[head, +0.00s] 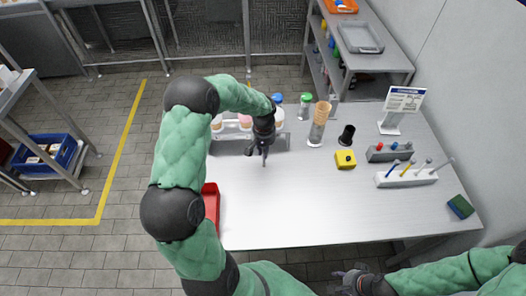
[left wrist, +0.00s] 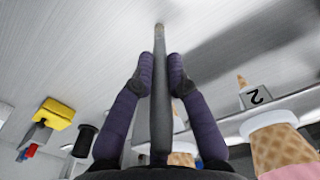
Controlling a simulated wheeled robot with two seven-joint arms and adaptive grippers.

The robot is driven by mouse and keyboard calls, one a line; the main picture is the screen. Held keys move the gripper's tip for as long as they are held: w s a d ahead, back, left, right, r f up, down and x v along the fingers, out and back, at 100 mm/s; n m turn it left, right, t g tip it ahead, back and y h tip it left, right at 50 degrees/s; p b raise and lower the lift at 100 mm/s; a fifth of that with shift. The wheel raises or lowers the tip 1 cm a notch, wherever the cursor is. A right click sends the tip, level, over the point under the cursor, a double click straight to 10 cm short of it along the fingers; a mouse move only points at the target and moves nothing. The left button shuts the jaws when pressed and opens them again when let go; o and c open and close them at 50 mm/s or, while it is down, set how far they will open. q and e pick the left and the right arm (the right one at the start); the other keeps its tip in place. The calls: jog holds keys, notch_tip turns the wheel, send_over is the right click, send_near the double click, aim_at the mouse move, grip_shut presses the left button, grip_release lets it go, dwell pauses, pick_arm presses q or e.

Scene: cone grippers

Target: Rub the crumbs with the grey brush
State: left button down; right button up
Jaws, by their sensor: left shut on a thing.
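My left gripper (head: 264,148) is over the left middle part of the table (head: 300,205), pointing down. In the left wrist view its two purple fingers (left wrist: 160,75) are closed on a thin grey handle, the grey brush (left wrist: 160,110). The brush extends past the fingertips to a small tan tip (left wrist: 159,29) close to the tabletop; I cannot tell whether it touches. I cannot make out any crumbs in either view. My right gripper (head: 350,278) is off the table's front edge at the bottom of the head view, and its opening is unclear.
A cone stand (head: 232,135) is behind my left gripper, a red tray (head: 211,210) at the left edge. Stacked cones (head: 319,125), a black cup (head: 346,135), a yellow block (head: 345,160) and a white tool holder (head: 407,179) stand rightward. The front middle is clear.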

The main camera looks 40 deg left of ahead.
pick_arm(q)
jog(key=shift+w+d+r+p, duration=0.15)
jog(key=shift+r+p, duration=0.15)
jog(key=shift+r, duration=0.3)
jog(key=shift+w+d+r+p, duration=0.15)
jog(key=shift+r+p, duration=0.1)
jog(key=shift+r, duration=0.35)
notch_tip(320, 180, up, 4)
jog(key=shift+s+a+f+p, duration=0.1)
jog(key=shift+s+f+p, duration=0.1)
jog(key=shift+p, duration=1)
jog(key=shift+r+p, duration=0.6)
jog(key=shift+r, duration=0.45)
